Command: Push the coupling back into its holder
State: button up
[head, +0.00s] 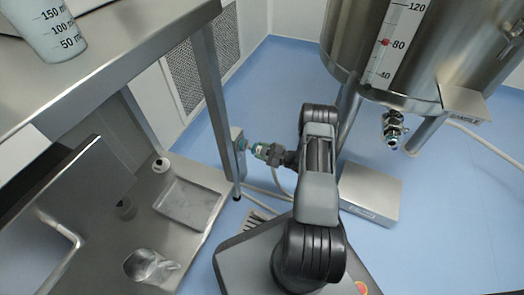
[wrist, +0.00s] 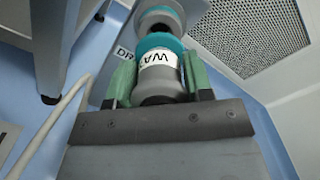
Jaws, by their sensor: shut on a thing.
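The coupling (wrist: 160,75) is a grey cylinder with a teal ring and a white label reading "WA", partly cut off. My gripper (wrist: 160,85) is shut on it, with a green finger on each side. In the head view the coupling (head: 259,149) points left from my gripper (head: 272,154). The holder, with a teal and grey round end (wrist: 160,14), is straight ahead of the coupling in the wrist view. In the head view the holder (head: 242,144) is on a grey box at the table leg. A dark part shows between the two teal rings; I cannot tell whether it is seated.
A table leg (head: 214,95) stands close behind the holder. A steel bench with a shallow tray (head: 188,204) and a small cup is at left. A steel tank (head: 436,50) with a valve (head: 393,128) stands at right. A pale hose (wrist: 48,130) runs beside the box.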

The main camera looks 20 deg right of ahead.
aim_at(253, 148)
jog(key=shift+x, duration=1.95)
dwell(0.5)
jog(key=o, duration=1.3)
jog(key=p+v, duration=0.4)
jog(key=v, duration=1)
jog(key=shift+a+r, duration=0.1)
